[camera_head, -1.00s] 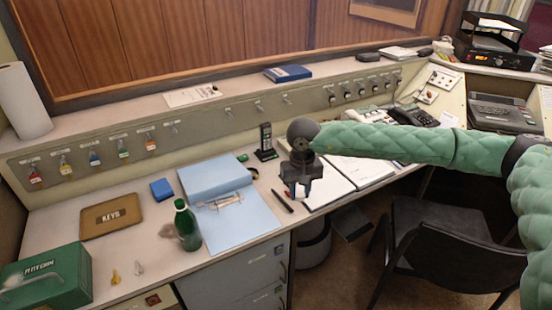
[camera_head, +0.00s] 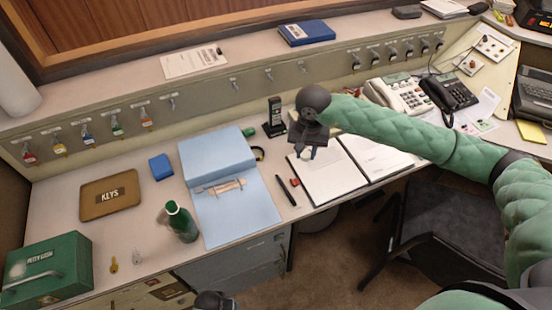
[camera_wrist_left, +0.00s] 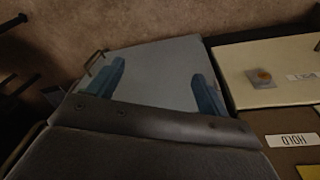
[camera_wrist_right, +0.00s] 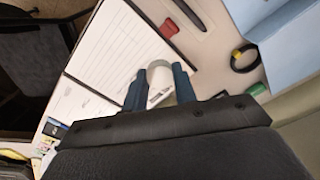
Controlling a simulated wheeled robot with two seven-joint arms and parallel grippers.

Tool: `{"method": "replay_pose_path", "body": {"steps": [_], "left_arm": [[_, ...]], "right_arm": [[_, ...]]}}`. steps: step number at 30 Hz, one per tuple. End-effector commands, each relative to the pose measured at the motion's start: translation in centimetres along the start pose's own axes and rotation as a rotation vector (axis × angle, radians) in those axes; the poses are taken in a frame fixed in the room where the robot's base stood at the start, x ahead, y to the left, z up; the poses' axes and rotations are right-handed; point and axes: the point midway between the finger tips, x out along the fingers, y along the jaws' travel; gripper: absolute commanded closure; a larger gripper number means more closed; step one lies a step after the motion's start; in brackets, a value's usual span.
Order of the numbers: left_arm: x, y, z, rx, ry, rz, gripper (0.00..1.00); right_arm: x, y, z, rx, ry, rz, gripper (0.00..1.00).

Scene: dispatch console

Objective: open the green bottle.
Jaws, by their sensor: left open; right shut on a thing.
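The green bottle (camera_head: 183,224) stands upright on the desk at the left edge of the blue folder, with its green cap (camera_head: 172,207) on top. My right gripper (camera_head: 307,154) is over the open notebook, right of and apart from the bottle. It is shut on a small white rounded thing (camera_wrist_right: 160,76), seen between its fingers in the right wrist view; its full shape is partly hidden. My left gripper (camera_wrist_left: 156,85) is open and empty, above the grey drawer front (camera_wrist_left: 165,60). Only a dark part of my left arm shows at the bottom of the head view.
A blue folder (camera_head: 250,215), a black pen (camera_head: 287,191) and a notebook (camera_head: 330,182) lie on the desk. A KEYS tray (camera_head: 110,213), small loose keys (camera_head: 114,264) and a green box (camera_head: 48,268) are at left. A black handset (camera_head: 275,118) stands behind. A chair (camera_head: 440,200) is at right.

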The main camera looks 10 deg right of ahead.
Motion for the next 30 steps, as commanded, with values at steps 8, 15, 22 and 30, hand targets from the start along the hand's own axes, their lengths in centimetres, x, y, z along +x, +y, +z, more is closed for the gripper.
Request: {"method": "replay_pose_path", "body": {"steps": [8,15,22,30], "left_arm": [[3.4,-1.7,3.2,-0.003,-0.025,-0.023,0.21],[5.2,-2.4,4.3,0.000,-0.023,-0.033,0.21],[8.4,-3.6,6.2,0.011,-0.003,-0.047,0.21],[11.5,-5.1,9.0,0.025,0.021,-0.062,0.21]], "right_arm": [[-0.4,0.4,1.6,0.093,-0.003,0.002,1.00],[0.3,-0.7,1.2,0.111,-0.004,0.002,1.00],[2.3,-3.8,-0.5,0.110,-0.005,0.003,1.00],[4.7,-7.3,-2.4,0.109,-0.006,0.002,1.00]]}}
